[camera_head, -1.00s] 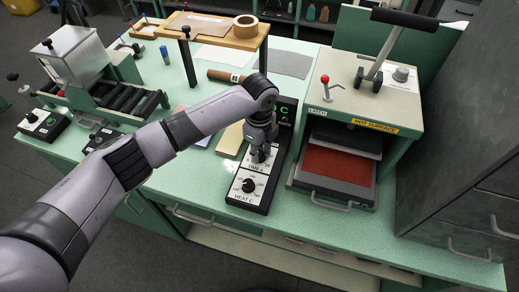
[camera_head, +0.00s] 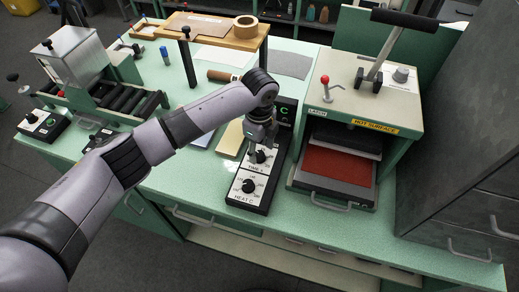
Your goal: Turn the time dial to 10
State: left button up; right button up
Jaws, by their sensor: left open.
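The control box (camera_head: 237,202) stands on the green bench, left of the heat press. Its face carries two dials. The lower one, the heat dial (camera_head: 249,186), is a black knob on a white scale labelled HEAT C. The time dial (camera_head: 260,157) sits above it, with its label partly readable. My left gripper (camera_head: 261,143) points down just above and behind the time dial. It is open, and its fingers partly hide the dial's upper side. I cannot tell whether they touch the knob. The dial's setting is too small to read. My right gripper is not in view.
The heat press (camera_head: 362,118) with a red pad (camera_head: 337,166) stands close on the right. A wooden shelf (camera_head: 213,32) with a tape roll (camera_head: 245,26) is behind my arm. A roller machine (camera_head: 104,92) stands at left. The front bench strip is clear.

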aim_at(260, 154)
pick_arm(q)
notch_tip(260, 154, up, 11)
jog(key=shift+f, duration=0.15)
jog(key=shift+f, duration=0.1)
dwell(0.5)
